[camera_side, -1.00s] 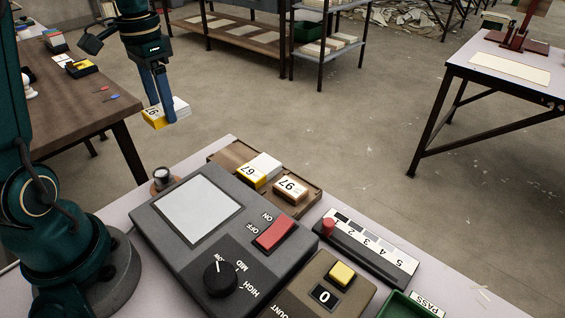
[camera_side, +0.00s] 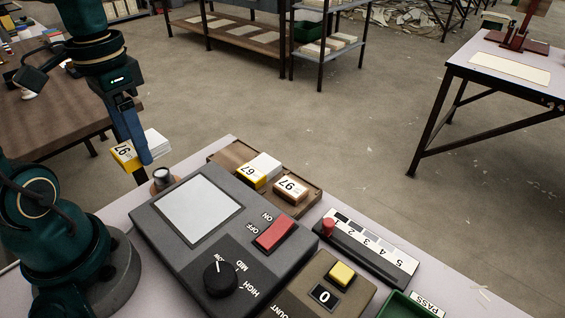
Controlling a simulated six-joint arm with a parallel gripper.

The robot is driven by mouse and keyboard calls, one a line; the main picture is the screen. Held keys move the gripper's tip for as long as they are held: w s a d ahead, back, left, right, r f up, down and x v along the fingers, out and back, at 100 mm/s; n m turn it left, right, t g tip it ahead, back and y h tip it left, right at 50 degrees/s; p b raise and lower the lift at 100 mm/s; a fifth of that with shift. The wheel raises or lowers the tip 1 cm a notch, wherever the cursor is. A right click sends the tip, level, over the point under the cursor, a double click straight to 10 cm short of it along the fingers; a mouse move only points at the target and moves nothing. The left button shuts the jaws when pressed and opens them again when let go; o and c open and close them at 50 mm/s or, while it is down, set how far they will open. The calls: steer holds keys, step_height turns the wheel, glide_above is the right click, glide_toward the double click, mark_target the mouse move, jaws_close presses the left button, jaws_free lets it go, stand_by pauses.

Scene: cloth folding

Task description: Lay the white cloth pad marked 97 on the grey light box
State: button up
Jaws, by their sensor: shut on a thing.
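The white pad with a yellow end (camera_side: 157,141) is between the fingers of my gripper (camera_side: 139,160), which is shut on it. The number on its yellow end appears to read 97. The pad is held in the air, left of and behind the grey light box (camera_side: 150,228); part of it is hidden by the fingers. The light box has a pale, empty panel (camera_side: 198,210), a red switch (camera_side: 275,232) and a black knob (camera_side: 220,280).
A brown tray (camera_side: 228,158) behind the box holds a yellow-and-white pad (camera_side: 252,176) and an orange-banded pad (camera_side: 291,188) marked 97. A grey scale strip (camera_side: 365,248) and counter (camera_side: 320,290) lie right.

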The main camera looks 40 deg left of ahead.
glide_above(194, 207)
step_height(194, 207, down, 5)
steer(key=shift+s+r, duration=0.1)
steer(key=shift+f, duration=2.05)
steer(key=o, duration=1.3)
steer(key=shift+f, duration=0.15)
steer(key=shift+o, duration=0.2)
step_height(194, 207, up, 11)
steer(key=s+d+t, duration=0.1)
steer(key=s+t, duration=0.1)
steer(key=t, duration=0.3)
steer(key=shift+s+t, duration=0.25)
steer(key=shift+t, duration=0.05)
